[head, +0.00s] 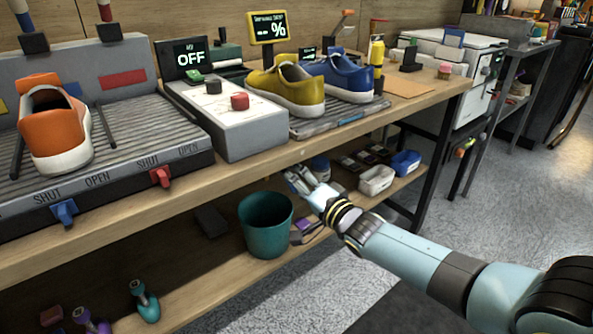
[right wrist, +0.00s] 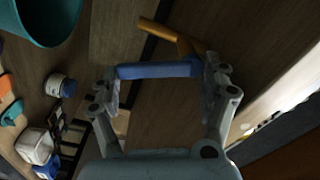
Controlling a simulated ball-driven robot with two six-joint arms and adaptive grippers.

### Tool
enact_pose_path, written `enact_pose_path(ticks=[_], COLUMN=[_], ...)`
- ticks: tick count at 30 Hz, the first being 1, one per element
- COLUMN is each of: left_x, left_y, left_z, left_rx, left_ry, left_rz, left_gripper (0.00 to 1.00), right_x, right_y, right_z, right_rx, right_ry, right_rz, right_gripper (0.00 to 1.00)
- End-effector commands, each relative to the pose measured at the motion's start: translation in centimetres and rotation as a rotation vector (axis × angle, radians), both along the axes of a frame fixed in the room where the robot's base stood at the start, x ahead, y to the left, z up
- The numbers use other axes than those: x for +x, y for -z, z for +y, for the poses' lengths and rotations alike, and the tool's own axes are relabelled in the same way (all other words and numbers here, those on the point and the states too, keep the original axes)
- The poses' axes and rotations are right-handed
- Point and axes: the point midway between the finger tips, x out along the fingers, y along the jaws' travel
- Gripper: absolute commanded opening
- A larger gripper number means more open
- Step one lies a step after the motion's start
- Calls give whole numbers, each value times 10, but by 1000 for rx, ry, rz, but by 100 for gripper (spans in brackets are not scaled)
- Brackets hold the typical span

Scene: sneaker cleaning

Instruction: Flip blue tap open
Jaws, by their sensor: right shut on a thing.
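The blue tap (head: 65,212) is on the front edge of the ribbed washing tray (head: 112,158) at the left of the head view. It sits below and between the words SHUT and OPEN, nearer to SHUT. My right gripper (head: 299,181) is below the bench's front edge, far to the right of the blue tap and apart from it. In the right wrist view, its fingers (right wrist: 161,78) are shut on a blue bar (right wrist: 160,70), with an orange-yellow piece (right wrist: 172,36) beside it. The bar cannot be made out in the head view. My left gripper is out of view.
A red tap (head: 160,176) is on the same tray edge. An orange sneaker (head: 52,130) stands on the tray. A control box (head: 232,118) is right of it. A teal bin (head: 265,225) and small tubs (head: 376,180) stand on the lower shelf, near my right gripper.

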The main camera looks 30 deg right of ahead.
Motion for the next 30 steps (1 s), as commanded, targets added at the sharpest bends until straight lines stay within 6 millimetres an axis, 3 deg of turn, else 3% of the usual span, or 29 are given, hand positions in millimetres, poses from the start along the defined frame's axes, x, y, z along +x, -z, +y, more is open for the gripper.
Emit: enact_pose_path(ticks=[12, 30], left_x=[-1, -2], left_y=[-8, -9], left_z=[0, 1], left_rx=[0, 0], left_ry=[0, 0], left_rz=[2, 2], left_gripper=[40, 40], right_x=[-3, -5], right_y=[10, 14], right_z=[3, 7], right_rx=[212, 250], right_ry=[7, 5], right_rz=[33, 40], right_gripper=[21, 21])
